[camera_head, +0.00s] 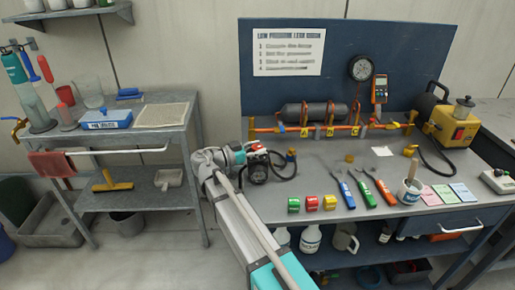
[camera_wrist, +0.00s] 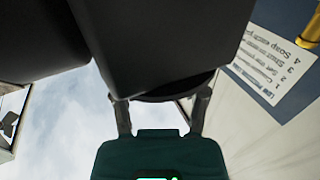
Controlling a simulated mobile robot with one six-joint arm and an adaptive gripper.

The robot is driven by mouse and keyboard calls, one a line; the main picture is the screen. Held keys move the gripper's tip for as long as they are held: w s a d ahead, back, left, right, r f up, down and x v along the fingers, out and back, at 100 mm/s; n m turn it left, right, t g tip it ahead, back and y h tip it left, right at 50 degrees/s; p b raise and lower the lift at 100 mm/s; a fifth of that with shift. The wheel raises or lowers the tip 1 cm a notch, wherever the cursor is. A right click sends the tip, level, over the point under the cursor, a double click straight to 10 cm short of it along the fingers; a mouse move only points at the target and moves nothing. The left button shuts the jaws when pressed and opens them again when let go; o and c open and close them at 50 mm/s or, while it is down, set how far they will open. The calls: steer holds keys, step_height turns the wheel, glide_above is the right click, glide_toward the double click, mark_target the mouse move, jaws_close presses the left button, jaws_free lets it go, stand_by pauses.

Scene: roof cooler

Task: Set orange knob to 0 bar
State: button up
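My gripper (camera_head: 258,165) is at the left end of the workbench, in front of the blue back panel; it looks small and dark there. In the wrist view, the two grey finger links of my gripper (camera_wrist: 162,112) stand apart, and large black shapes hide their tips. I cannot tell whether anything is between them. Several small orange-brown fittings stand on the bench, one beside the gripper (camera_head: 291,155) and one at the right (camera_head: 410,150). I cannot tell which is the orange knob. A round black gauge (camera_head: 360,68) hangs on the panel; its reading is too small to read.
A pipe rig with a dark cylinder (camera_head: 315,112) runs along the back of the bench. A yellow machine (camera_head: 452,125) stands at the right. Pliers-like tools (camera_head: 365,190), coloured blocks (camera_head: 311,203) and a cup (camera_head: 409,192) lie along the front. A grey side table (camera_head: 180,140) stands left.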

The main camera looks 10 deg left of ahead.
steer(key=c, duration=0.5)
steer(key=shift+s, duration=0.1)
steer(key=shift+d+n+t+y, duration=0.15)
steer(key=shift+n+t+y, duration=0.65)
steer(key=shift+t+y, duration=0.1)
steer(key=shift+n+t+y, duration=0.9)
steer(key=shift+y, duration=0.2)
steer(key=shift+n+t+y, duration=0.4)
steer(key=shift+n+y, duration=0.1)
steer(key=shift+y, duration=0.1)
